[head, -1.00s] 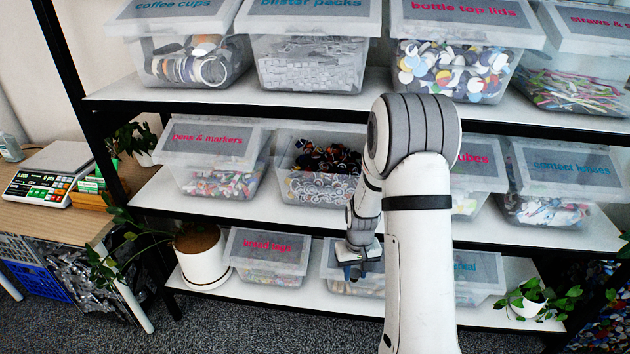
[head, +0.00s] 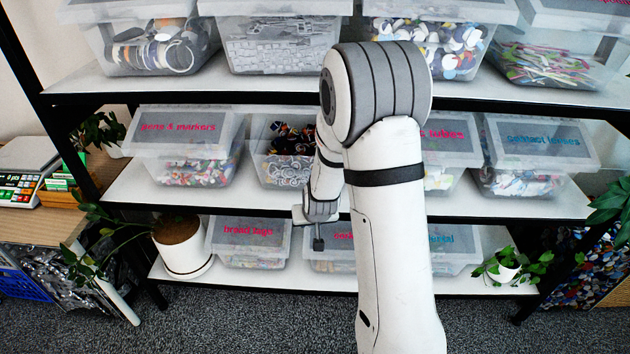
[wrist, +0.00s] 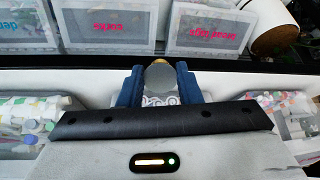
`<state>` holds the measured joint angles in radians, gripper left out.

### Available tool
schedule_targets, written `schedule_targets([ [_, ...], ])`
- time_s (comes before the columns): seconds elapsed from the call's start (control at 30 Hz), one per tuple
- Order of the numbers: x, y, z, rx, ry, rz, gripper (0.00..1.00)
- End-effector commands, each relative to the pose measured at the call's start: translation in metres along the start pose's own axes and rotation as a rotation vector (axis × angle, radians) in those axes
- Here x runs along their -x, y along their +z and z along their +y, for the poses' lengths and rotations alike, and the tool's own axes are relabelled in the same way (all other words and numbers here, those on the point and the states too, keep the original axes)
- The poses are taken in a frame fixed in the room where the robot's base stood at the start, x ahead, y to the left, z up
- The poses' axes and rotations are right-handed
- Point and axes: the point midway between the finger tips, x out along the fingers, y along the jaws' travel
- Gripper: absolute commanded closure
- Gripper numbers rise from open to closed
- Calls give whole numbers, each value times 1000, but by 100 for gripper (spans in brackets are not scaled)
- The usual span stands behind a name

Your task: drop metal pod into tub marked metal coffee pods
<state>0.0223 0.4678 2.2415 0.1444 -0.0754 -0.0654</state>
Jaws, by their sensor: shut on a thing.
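My gripper (head: 318,240) hangs in front of the middle shelf's edge in the head view, small and partly lost behind my arm. In the wrist view its blue fingers (wrist: 158,88) are shut on the metal pod (wrist: 157,78), a grey thing with a gold-coloured end. The pod cannot be made out in the head view. An open tub (head: 268,150) with dark and coppery pods stands on the middle shelf, left of my arm and partly hidden by it. No label on it is readable, so I cannot tell whether it is the one marked metal coffee pods.
Lidded tubs flank it: pens & markers (head: 182,130) to the left, contact lenses (head: 540,140) to the right. Bread tags (head: 250,230) and other tubs stand on the bottom shelf beside a potted plant (head: 183,248). Shelf edges and uprights bound the space; carpet lies in front.

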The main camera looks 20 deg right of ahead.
Motion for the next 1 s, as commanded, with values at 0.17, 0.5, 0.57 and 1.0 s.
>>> schedule_targets([
  [0.17, 51, -34, -10, -62, 70, 286, 90],
  [0.5, 116, -57, -3, -132, 177, 594, 90],
  [0.57, 119, -59, -2, -136, 184, 609, 90],
  [1.0, 96, -98, 9, -137, 187, 616, 90],
])
